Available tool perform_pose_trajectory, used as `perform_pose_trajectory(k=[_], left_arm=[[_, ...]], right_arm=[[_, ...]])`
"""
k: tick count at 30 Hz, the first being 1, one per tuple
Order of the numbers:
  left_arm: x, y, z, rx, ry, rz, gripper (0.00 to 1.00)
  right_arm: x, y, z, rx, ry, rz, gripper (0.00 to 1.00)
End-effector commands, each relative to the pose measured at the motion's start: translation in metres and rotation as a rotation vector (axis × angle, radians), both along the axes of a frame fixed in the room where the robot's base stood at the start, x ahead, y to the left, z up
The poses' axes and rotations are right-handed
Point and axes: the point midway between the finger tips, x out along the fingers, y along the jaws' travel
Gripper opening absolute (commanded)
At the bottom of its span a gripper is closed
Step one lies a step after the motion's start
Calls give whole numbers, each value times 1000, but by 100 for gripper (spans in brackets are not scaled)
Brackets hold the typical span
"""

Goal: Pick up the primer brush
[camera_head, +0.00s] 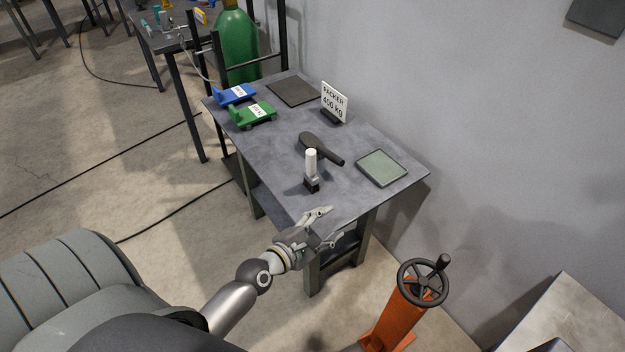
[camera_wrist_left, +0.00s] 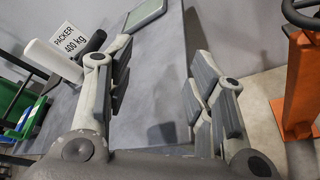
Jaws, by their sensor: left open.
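The primer brush (camera_head: 311,162) stands upright near the front edge of the grey table, with a white handle, a grey middle and a dark lower end. In the left wrist view, its white handle (camera_wrist_left: 50,58) shows at the upper left, outside the jaws, and its lower end is hidden behind a finger. My left gripper (camera_head: 329,226) is at the table's near corner, in front of the brush and apart from it. In the left wrist view, the gripper (camera_wrist_left: 158,78) is open with nothing between its fingers. My right gripper is in neither view.
An orange handwheel stand (camera_head: 402,310) is at the lower right.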

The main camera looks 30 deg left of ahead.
Motion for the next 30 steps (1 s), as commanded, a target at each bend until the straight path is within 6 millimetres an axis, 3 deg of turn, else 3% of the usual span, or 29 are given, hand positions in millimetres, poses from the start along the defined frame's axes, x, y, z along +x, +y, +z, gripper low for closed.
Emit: perform_pose_trajectory(k=[6,12,16,24,30], left_arm=[[18,60,30,-479,-134,270,49],[21,100,44,-776,-237,415,49],[26,109,48,-833,-260,439,49],[62,116,48,-834,-259,439,49],[76,119,48,-832,-258,439,49]], right_arm=[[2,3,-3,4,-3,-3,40],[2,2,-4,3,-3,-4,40],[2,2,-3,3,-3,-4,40],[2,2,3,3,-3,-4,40],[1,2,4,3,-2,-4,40]])
